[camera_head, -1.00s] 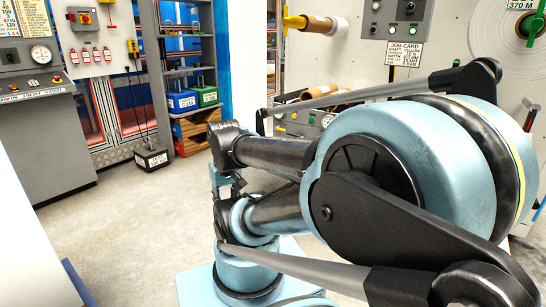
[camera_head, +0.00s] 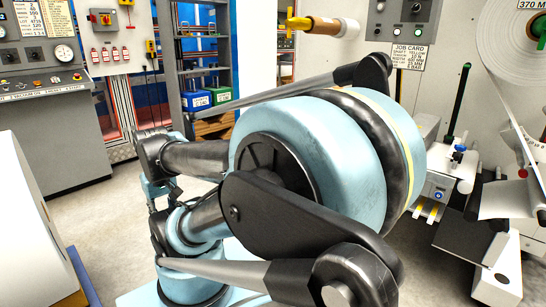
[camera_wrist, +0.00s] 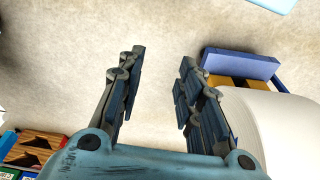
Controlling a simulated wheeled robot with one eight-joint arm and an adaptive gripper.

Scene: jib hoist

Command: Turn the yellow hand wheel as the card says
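A yellow handle-like part (camera_head: 298,23) sits on the left end of a shaft with a brown core at the top of the head view. I cannot tell if it is the hand wheel. The job card (camera_head: 409,56) hangs on the pale machine panel to its right; its top lines read "shaft yellow", and the smaller lines are hard to read. My gripper (camera_wrist: 162,60) is open and empty in the wrist view, with floor visible between its fingers.
A white roll (camera_wrist: 268,130) lies close to the right finger, beside a blue block (camera_wrist: 240,64). Wooden crates (camera_wrist: 35,148) stand lower left. In the head view, a grey console (camera_head: 50,135) stands left, a shelf rack (camera_head: 200,60) behind, and a machine with a black lever (camera_head: 458,105) right.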

